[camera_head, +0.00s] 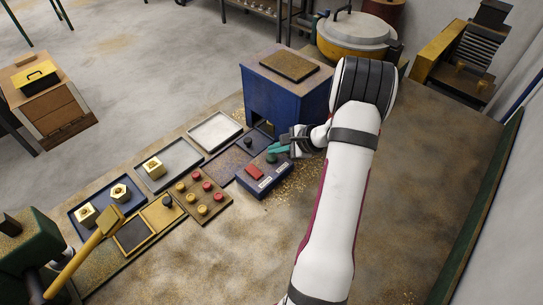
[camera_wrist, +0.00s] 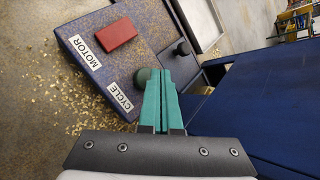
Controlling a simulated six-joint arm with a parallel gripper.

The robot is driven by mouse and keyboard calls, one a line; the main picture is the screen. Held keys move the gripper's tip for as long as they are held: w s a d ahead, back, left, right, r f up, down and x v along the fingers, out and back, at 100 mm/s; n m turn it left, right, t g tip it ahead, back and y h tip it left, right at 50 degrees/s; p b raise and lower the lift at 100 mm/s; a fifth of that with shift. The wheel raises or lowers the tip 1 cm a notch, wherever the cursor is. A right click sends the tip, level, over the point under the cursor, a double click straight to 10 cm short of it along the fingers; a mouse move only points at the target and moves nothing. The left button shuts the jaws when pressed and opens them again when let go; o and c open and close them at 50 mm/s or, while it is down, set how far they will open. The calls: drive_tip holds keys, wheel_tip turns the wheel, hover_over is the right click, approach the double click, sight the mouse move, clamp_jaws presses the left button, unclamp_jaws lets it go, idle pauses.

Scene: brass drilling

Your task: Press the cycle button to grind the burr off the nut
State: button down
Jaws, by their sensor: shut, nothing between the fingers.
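A blue control box (camera_head: 262,185) stands in front of the blue machine (camera_head: 262,102). The box carries a red button (camera_wrist: 116,36) beside the MOTOR label and a round dark green button (camera_wrist: 143,76) beside the CYCLE label. My gripper (camera_head: 276,149) is shut and empty, its teal fingers (camera_wrist: 165,80) over the box's far end. In the wrist view the fingertips overlap the right edge of the cycle button; I cannot tell whether they touch it. Brass nuts lie in trays at the left, one in a grey tray (camera_head: 154,167). No nut shows inside the machine, whose inside is mostly hidden.
A dark tray (camera_head: 240,153) with a dark knob (camera_wrist: 182,47) lies beside the box. Brass chips surround the box. The bench right of my arm is clear.

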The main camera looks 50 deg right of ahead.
sight(275, 158)
drive_tip(key=shift+r, duration=0.2)
drive_tip(key=shift+r, duration=2.45)
drive_tip(key=s+a+r+n+g+y, duration=0.1)
drive_tip(key=a+r+n+g, duration=0.2)
drive_tip(key=a, duration=0.7)
drive_tip(key=s+a+r+n+g+y, duration=0.15)
drive_tip(key=a+r+n, duration=0.25)
drive_tip(key=a, duration=0.5)
drive_tip(key=s+a+r+n+g+y, duration=0.1)
drive_tip(key=s+a+r+n, duration=0.2)
drive_tip(key=a, duration=0.7)
drive_tip(key=s+a+n+g+h, duration=0.2)
drive_tip(key=s+a+n, duration=0.1)
drive_tip(key=s, duration=0.5)
drive_tip(key=s+a+n+g+h, duration=0.1)
drive_tip(key=s+a+n, duration=0.2)
drive_tip(key=s+n, duration=0.3)
drive_tip(key=shift+s+a+g+h, duration=0.2)
drive_tip(key=shift+s+g+h, duration=0.15)
drive_tip(key=shift+s, duration=0.55)
